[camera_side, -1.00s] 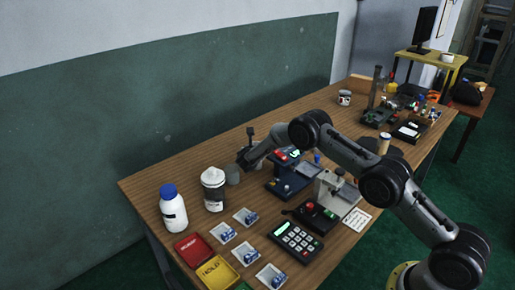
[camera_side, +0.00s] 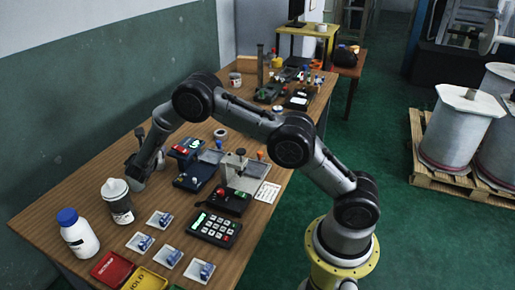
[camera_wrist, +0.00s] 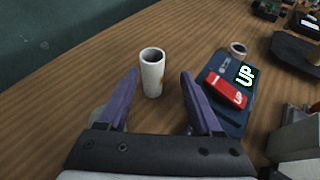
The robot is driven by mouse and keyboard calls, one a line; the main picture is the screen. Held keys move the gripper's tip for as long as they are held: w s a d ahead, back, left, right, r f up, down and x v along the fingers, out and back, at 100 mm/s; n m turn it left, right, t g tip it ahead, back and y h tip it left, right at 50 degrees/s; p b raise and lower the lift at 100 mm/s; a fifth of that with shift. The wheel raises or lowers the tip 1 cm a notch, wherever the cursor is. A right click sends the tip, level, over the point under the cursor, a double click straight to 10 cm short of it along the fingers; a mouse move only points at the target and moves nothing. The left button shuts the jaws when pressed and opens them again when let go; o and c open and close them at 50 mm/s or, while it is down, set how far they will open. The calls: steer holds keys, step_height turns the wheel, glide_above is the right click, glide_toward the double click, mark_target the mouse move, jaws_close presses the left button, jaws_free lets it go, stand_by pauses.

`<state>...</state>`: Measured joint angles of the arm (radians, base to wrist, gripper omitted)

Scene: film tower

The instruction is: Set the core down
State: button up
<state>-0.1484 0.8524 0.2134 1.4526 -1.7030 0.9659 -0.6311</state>
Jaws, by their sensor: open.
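The core is a white hollow cylinder (camera_wrist: 152,76) with a dark opening and a small orange mark. It stands upright on the wooden table in the wrist view. My gripper (camera_wrist: 159,76) is open, with one purple finger on either side of the core and a gap on both sides. The core stands around and just beyond the fingertip line. In the side view my gripper (camera_side: 138,174) is low at the table's back edge, beside a white-lidded jar.
A dark blue device (camera_wrist: 236,98) with a red label and a green "UP" display stands right of the core. A pale ring (camera_side: 220,133) lies behind it. The lidded jar (camera_side: 118,204) and a blue-capped bottle (camera_side: 77,234) stand near my gripper. A keypad (camera_side: 214,227) lies in front.

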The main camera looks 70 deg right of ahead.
steer(key=s+d+r+m+g+y, duration=0.2)
steer(key=s+r+m+g+y, duration=0.15)
steer(key=s+r+m, duration=1.35)
steer(key=s+a+r+m+y, duration=0.1)
steer(key=s+a+m+y, duration=0.2)
steer(key=s, duration=1.1)
steer(key=s+a+r+m+t+y, duration=0.1)
steer(key=s+a+m+y, duration=0.3)
steer(key=s+a, duration=0.4)
steer(key=s, duration=0.6)
steer(key=shift+s+m, duration=0.3)
